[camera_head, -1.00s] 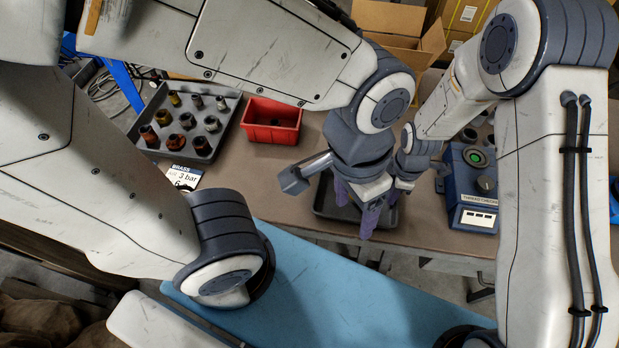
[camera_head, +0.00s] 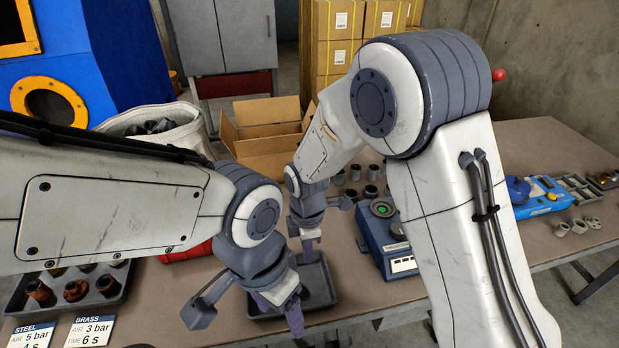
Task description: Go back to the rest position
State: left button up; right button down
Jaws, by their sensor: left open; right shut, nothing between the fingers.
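My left gripper (camera_head: 279,311) is the lower one, pointing down at the front of the dark tray (camera_head: 322,284) on the bench. Its two purple fingers are apart, with nothing seen between them. My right gripper (camera_head: 307,251) is just behind it, over the tray's back part, with its purple fingers shut and nothing seen in them. My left gripper and wrist hide part of the tray. I cannot tell whether either gripper touches the tray.
A blue tester (camera_head: 390,248) stands right of the tray, close to my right arm. A red bin (camera_head: 190,252) and a tray of fittings (camera_head: 50,308) are at left. An open carton (camera_head: 262,130) stands behind. Several grey fittings (camera_head: 372,172) stand behind the tester.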

jog(key=s+d+r+m, duration=0.3)
jog(key=s+r+m, duration=0.3)
jog(key=s, duration=0.4)
jog(key=s+d+r+m+y, duration=0.1)
jog(key=s+d+r+m, duration=0.1)
jog(key=s+r+m, duration=0.5)
jog(key=s+r, duration=0.1)
jog(key=s, duration=0.2)
jog(key=shift+d, duration=0.4)
